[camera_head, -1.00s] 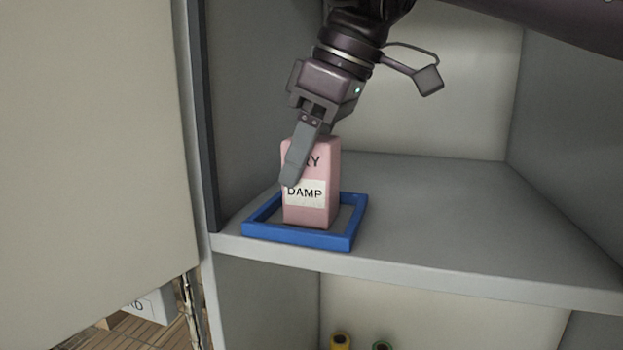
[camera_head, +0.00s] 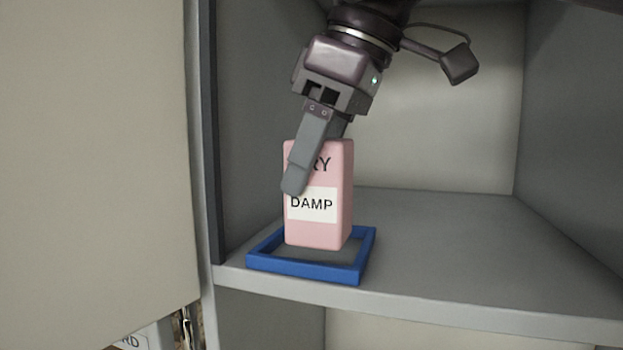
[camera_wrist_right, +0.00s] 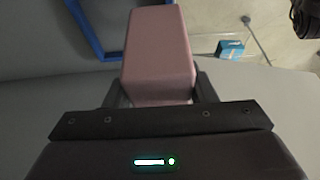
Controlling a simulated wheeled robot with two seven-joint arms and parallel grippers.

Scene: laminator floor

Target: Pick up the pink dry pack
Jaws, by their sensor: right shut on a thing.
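The pink pack (camera_head: 335,218) is an upright box in the head view. It has a white label reading DAMP and letters ending in "RY" above, partly covered by a finger. My right gripper (camera_head: 312,180) reaches down from above and is shut on the pack's upper part; the far finger is mostly hidden. The pack appears slightly raised over the blue square frame (camera_head: 305,269) on the shelf. In the right wrist view, the pack (camera_wrist_right: 158,55) sits between the fingers, with part of the blue frame (camera_wrist_right: 86,32) beyond it. My left gripper is not in view.
The grey shelf (camera_head: 470,265) is clear to the right of the frame. A cabinet side wall (camera_head: 265,120) stands close on the left, with a large beige panel (camera_head: 95,150) farther left. A blue-labelled item (camera_wrist_right: 230,49) lies below in the wrist view.

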